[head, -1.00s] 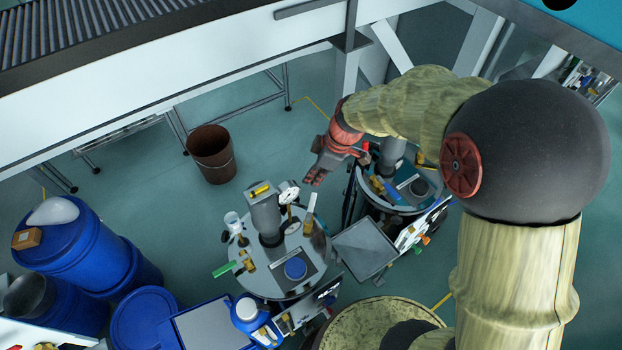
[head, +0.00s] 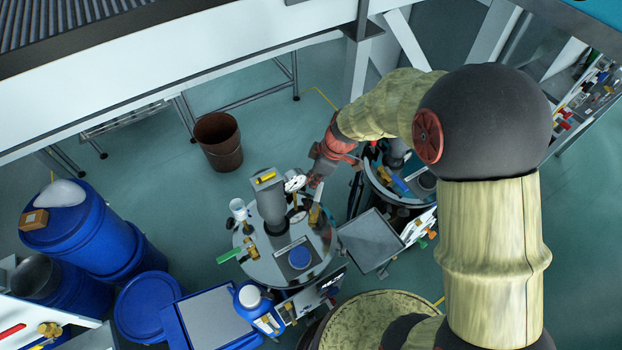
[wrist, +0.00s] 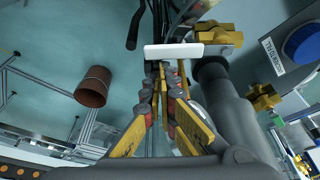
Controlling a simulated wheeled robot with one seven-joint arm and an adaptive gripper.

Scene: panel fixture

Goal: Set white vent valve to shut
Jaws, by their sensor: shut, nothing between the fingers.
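The white vent valve has a white bar handle (wrist: 174,51) on a brass body (wrist: 218,38). In the wrist view the bar lies crosswise just beyond my fingertips, with the brass at its right end. In the head view the brass valve part (head: 315,216) is at the right of the near tank's lid; my gripper seems to cover much of its handle. My gripper (head: 314,184) is shut and empty, tilted down above that side of the lid. Its fingers (wrist: 160,80) come together just short of the bar; I cannot tell whether they touch it.
On the near tank lid (head: 262,270) stand a grey column (head: 271,210), a gauge (head: 295,183) and a green-handled valve (head: 230,256). A second tank (head: 412,200) is close on the right. A brown bin (head: 218,142) and blue drums (head: 80,235) stand left.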

